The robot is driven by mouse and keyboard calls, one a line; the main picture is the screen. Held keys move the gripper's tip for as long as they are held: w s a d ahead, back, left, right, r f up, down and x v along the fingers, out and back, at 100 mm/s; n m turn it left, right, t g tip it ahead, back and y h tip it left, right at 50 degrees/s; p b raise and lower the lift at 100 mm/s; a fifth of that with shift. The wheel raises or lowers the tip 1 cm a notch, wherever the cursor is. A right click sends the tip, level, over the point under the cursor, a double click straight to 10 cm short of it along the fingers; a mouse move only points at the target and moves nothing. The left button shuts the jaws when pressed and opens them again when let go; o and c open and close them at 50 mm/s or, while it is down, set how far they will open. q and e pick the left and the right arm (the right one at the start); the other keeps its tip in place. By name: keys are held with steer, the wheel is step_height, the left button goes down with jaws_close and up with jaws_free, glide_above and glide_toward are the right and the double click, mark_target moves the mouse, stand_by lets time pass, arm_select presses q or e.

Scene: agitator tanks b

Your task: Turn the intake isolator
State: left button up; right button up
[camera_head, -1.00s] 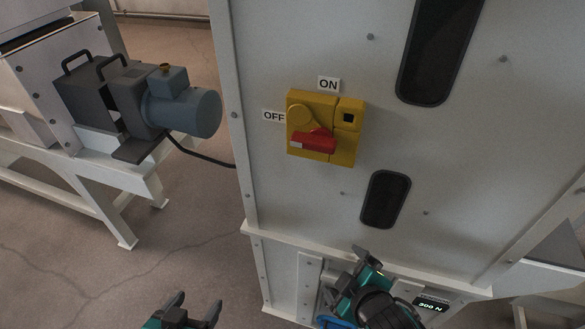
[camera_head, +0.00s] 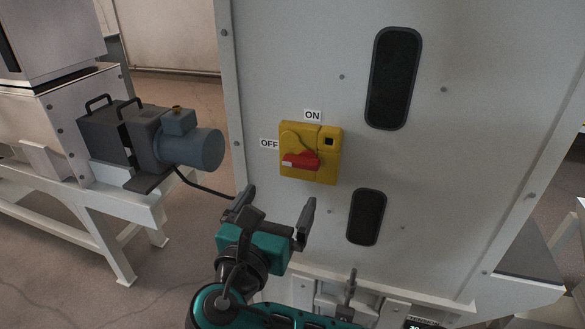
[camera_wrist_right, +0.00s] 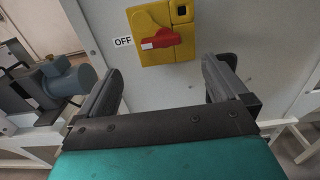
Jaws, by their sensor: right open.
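The isolator is a yellow box (camera_head: 325,172) on the front of a pale cabinet. Its red handle (camera_head: 303,160) lies roughly level, with its white-marked end to the left, on the side of the OFF label (camera_head: 268,144). The ON label (camera_head: 312,115) is above the box. My right gripper (camera_head: 277,202) is open and empty, below and slightly left of the box in the head view. In the right wrist view the red handle (camera_wrist_right: 160,39) shows beyond and above the gap between the spread fingers, apart from them. My left gripper is not in view.
The cabinet front (camera_head: 285,60) has two dark oblong windows, one (camera_head: 394,78) at upper right and one (camera_head: 366,217) below the isolator. A grey-blue motor (camera_head: 190,148) on a white frame stands to the left, its cable running towards the cabinet.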

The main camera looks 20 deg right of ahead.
mark_target(299, 164)
steer(key=x, duration=1.1)
steer(key=shift+w+d, duration=0.3)
steer(key=shift+w, duration=0.05)
steer(key=c, duration=1)
